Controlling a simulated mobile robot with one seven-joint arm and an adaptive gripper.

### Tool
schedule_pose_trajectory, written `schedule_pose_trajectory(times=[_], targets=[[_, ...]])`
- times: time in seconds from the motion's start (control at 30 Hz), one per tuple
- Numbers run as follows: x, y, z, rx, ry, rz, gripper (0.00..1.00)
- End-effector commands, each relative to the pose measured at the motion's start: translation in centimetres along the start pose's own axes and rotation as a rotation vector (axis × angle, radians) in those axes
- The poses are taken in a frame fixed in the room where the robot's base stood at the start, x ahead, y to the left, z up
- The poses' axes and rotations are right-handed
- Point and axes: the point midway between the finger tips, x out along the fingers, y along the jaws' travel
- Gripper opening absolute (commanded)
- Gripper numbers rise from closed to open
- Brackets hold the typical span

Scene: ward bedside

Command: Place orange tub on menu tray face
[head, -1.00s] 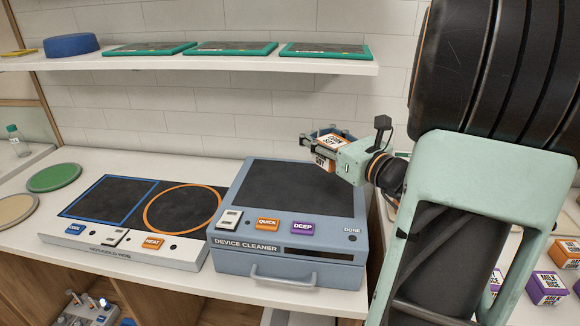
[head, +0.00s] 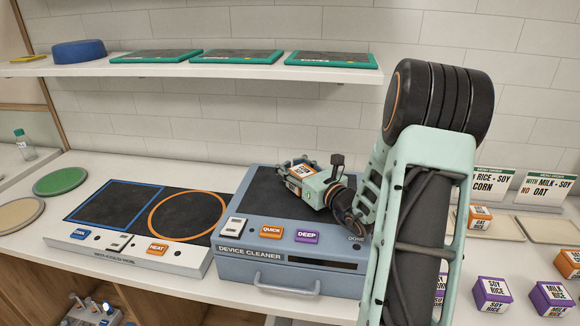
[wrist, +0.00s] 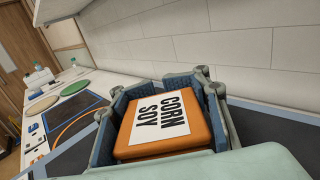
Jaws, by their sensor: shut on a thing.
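My gripper (head: 297,165) is shut on an orange tub (head: 303,171) with a white top label. In the wrist view the tub (wrist: 165,120) sits between blue-grey finger pads, and its label reads CORN SOY. They are over the black top of the device cleaner; I cannot tell the exact height. At the right, pale flat trays lie before upright menu cards. The left card (head: 494,184) reads RICE + SOY and CORN, partly hidden by my arm. The right card (head: 547,188) reads WITH MILK + SOY, NO OAT; its tray (head: 530,229) looks bare. Another orange tub (head: 480,217) stands by the left tray.
The device cleaner (head: 262,262) has QUICK and DEEP buttons. Left of it is a hot-cold plate (head: 130,255). Purple tubs (head: 492,293) and orange tubs (head: 568,264) stand at the front right. A shelf (head: 200,69) with green-edged panels runs above. My arm hides the middle right.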

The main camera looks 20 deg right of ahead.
Motion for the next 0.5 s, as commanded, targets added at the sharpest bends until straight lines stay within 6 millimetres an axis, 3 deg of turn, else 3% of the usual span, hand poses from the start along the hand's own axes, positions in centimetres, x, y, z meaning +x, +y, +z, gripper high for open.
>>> schedule_pose_trajectory(times=[0.5], targets=[[-0.01, -0.02, -1.32, -0.001, -0.003, 0.000, 0.00]])
